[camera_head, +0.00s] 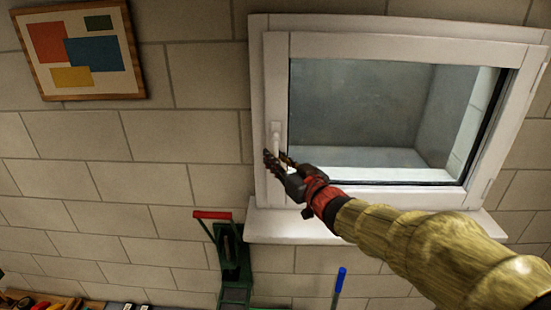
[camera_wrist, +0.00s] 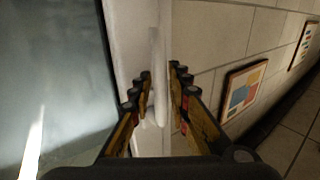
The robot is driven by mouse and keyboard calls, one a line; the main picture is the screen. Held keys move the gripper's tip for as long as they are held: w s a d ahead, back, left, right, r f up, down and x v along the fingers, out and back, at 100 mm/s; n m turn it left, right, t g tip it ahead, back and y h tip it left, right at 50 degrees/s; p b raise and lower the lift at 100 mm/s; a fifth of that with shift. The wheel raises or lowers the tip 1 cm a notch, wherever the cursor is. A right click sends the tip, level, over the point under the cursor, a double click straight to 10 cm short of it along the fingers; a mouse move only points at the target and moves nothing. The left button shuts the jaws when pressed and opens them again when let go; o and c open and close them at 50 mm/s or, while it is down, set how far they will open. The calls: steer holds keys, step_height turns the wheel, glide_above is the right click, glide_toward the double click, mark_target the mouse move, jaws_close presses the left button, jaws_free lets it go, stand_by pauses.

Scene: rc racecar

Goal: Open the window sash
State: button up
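The white window sash (camera_head: 400,47) sits in its white frame (camera_head: 400,25) and looks shut, with glass in its middle. Its white handle (camera_head: 276,129) is on the sash's left side and points down; the lower part is hidden by my gripper in the head view. My gripper (camera_head: 277,158) is at the handle, reaching in from the lower right. In the wrist view the handle (camera_wrist: 161,80) stands between the two fingers of my gripper (camera_wrist: 160,72). The fingers are apart, with a small gap showing on the handle's left; contact on the right is unclear.
A white sill (camera_head: 290,229) juts out below the window. A framed picture (camera_head: 80,50) hangs on the block wall at the left. Below are a green tool with a red handle (camera_head: 212,214), a blue-topped rod (camera_head: 340,279) and a cluttered bench edge at the lower left.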

steer(key=shift+c, duration=0.9)
jaws_close()
